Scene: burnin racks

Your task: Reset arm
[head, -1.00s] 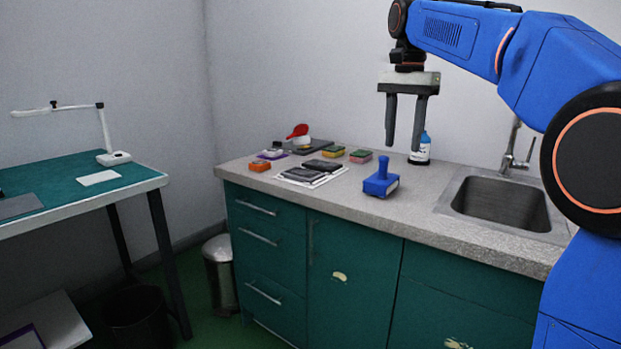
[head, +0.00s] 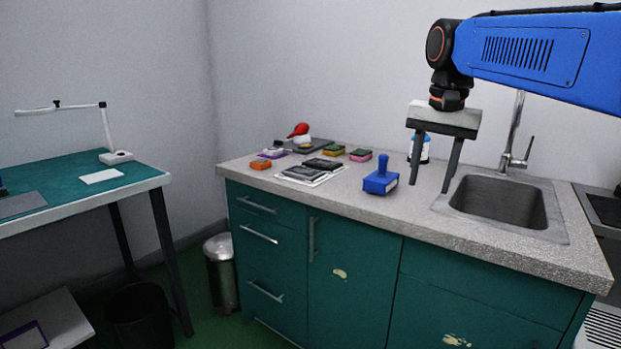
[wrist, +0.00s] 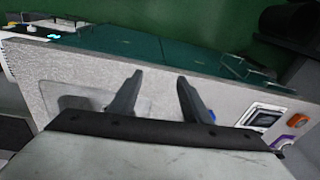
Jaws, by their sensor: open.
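My gripper (head: 430,187) is open and empty in the head view. Its fingers point down over the counter, between the blue stamp-like block and the sink. In the wrist view my gripper's two fingers (wrist: 158,88) stand apart with nothing between them. My blue arm reaches in from the upper right of the head view.
A grey counter (head: 420,225) holds a blue handled block (head: 381,178), dark flat packs (head: 302,173), an orange block (head: 260,164), sponges and a bottle (head: 424,150). A sink (head: 500,200) with a tap is at right. A green-topped table (head: 60,180) stands left.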

